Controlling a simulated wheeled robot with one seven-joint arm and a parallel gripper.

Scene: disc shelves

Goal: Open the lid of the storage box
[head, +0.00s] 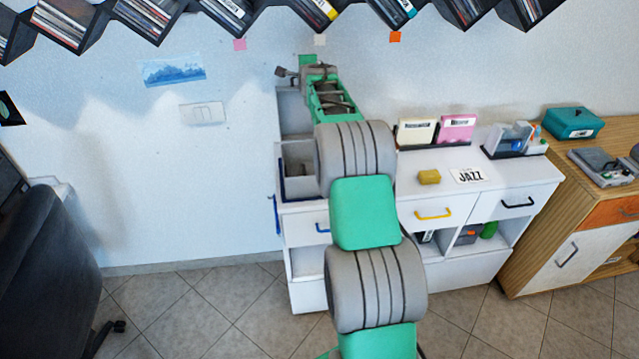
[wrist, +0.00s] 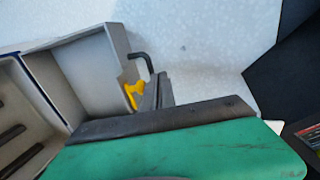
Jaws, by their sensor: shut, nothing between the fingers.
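The grey storage box (head: 299,160) stands at the left end of the white cabinet, its front partly hidden by my arm. Its lid (head: 291,110) stands raised against the wall. In the wrist view, the lid's hollow inside (wrist: 85,82) faces up beside the open box body (wrist: 22,125), with a blue strip along their join. A yellow latch (wrist: 132,92) and a dark handle (wrist: 143,60) sit on the lid's far edge. My gripper (head: 284,72) is above the raised lid. In the wrist view its fingers (wrist: 160,92) are shut and empty, close beside the latch; contact is unclear.
Disc shelves (head: 330,12) hang above my arm. A teal box (head: 573,122) stands on the wooden cabinet. A black chair (head: 45,250) is at the left.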

